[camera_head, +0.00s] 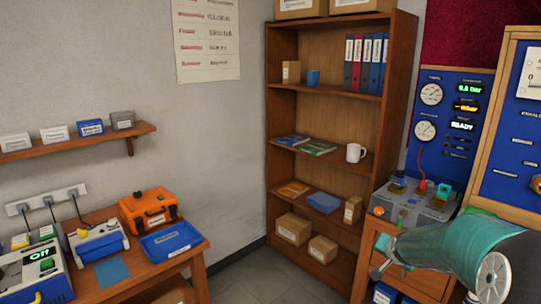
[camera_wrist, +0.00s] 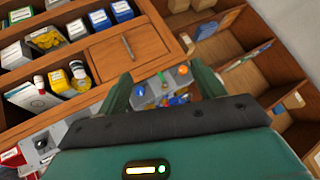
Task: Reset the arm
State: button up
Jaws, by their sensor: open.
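My arm (camera_head: 455,250), teal with a pale round joint cap, reaches in from the right edge of the head view. It passes in front of the wooden cabinet under the testbench. In the wrist view my gripper (camera_wrist: 163,84) shows two dark green fingers spread apart, with nothing held between them. Beyond the fingers, a grey testbench unit (camera_wrist: 166,88) with blue, orange and green parts is partly hidden by the gripper body. The gripper's contact with anything around it cannot be told.
The testbench unit (camera_head: 416,203) stands on the cabinet (camera_head: 412,275), below blue gauge panels (camera_head: 450,105). A tall bookshelf (camera_head: 273,170) stands left of it. At the left, a table (camera_head: 196,262) holds a blue tray (camera_head: 172,240) and an orange case (camera_head: 150,208). Floor shows between them.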

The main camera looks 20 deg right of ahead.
jog(key=s+a+r+n, duration=0.2)
jog(key=a+r, duration=0.1)
jog(key=a, duration=0.5)
jog(key=s+a+r+n+g+y, duration=0.1)
jog(key=s+a+r+n, duration=0.15)
jog(key=a, duration=0.55)
jog(key=s+a+r+n, duration=0.2)
jog(key=s+a+r, duration=0.1)
jog(key=a, duration=0.5)
jog(key=s+a+r+n+g+y, duration=0.1)
jog(key=s+a+n+y, duration=0.2)
jog(key=s+a, duration=0.9)
jog(key=shift+s+r+n, duration=0.15)
jog(key=shift+s+n, duration=0.7)
jog(key=shift+s, duration=0.4)
